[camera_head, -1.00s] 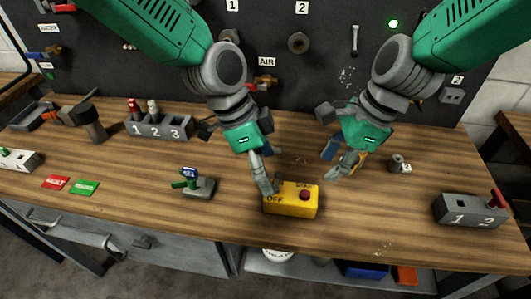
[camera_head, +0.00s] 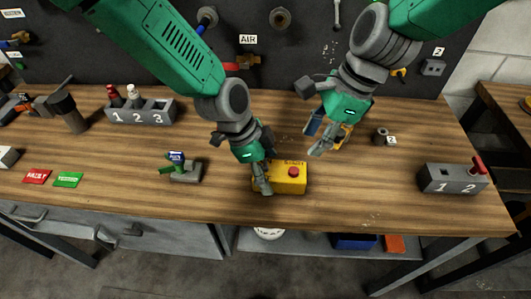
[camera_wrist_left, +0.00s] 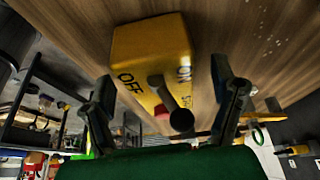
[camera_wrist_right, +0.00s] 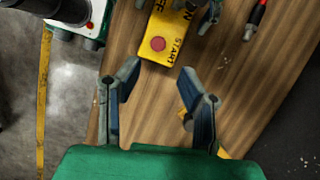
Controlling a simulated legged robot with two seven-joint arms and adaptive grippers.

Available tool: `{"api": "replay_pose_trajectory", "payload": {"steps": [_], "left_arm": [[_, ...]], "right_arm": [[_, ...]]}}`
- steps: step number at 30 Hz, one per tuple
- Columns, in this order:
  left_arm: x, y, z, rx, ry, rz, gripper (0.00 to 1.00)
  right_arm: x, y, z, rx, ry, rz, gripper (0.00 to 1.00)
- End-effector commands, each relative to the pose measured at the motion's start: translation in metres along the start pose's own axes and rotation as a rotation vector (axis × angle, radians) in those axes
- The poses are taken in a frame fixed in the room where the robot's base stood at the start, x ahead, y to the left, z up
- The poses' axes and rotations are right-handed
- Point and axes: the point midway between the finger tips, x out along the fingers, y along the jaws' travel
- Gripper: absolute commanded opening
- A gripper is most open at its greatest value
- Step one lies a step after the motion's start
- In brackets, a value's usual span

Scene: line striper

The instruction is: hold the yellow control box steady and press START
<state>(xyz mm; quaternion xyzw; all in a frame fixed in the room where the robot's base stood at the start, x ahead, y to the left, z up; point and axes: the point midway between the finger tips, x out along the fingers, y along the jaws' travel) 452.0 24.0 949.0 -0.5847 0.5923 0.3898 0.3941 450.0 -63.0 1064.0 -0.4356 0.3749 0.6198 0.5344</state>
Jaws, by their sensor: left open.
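The yellow control box (camera_head: 291,185) sits on the wooden bench near its front edge, with a red START button (camera_head: 293,171) on top. My left gripper (camera_head: 259,180) is over the box's left part and hides the OFF label. In the left wrist view, the box (camera_wrist_left: 150,55) lies between my open left fingers (camera_wrist_left: 160,80), with OFF and ON labels and a dark lever; contact is unclear. My right gripper (camera_head: 318,140) is open and empty, above and behind the box's right side. In the right wrist view, the START button (camera_wrist_right: 158,43) is just beyond its fingertips (camera_wrist_right: 158,75).
A grey block marked 1 2 (camera_head: 453,180) is at the right. A small joystick unit (camera_head: 185,172) and red (camera_head: 38,176) and green (camera_head: 68,180) cards lie left. A three-slot holder (camera_head: 143,115) stands farther back. Bare bench surrounds the box's right side.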

Motion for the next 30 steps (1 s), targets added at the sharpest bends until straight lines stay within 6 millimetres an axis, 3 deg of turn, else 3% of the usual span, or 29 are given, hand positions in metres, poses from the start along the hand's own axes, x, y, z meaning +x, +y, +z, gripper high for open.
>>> {"api": "replay_pose_trajectory", "payload": {"steps": [6,15,17,22,23,26,30], "left_arm": [[0.020,0.000,-0.005,0.001,-0.005,0.001,0.79],[0.022,0.000,-0.006,0.001,-0.006,0.000,0.79],[0.021,0.000,-0.004,0.001,-0.004,0.000,0.62],[0.020,0.000,-0.001,-0.001,-0.001,0.000,0.03],[0.020,0.000,-0.001,-0.001,-0.001,0.000,0.03],[0.020,0.000,0.000,-0.001,-0.001,0.000,0.03],[0.021,0.000,-0.002,0.000,-0.005,0.001,0.03]], "right_arm": [[-0.002,0.001,-0.005,0.000,-0.006,-0.001,0.34],[-0.002,0.001,-0.007,0.000,-0.007,-0.001,0.34],[-0.002,0.001,-0.005,0.001,-0.005,-0.001,0.34],[-0.001,0.000,-0.002,0.001,-0.002,0.000,0.34],[0.000,0.000,-0.001,0.001,-0.001,0.000,0.34],[0.000,0.000,-0.001,0.001,-0.001,0.000,0.00],[-0.001,0.000,-0.004,0.001,-0.004,0.000,0.00]]}}
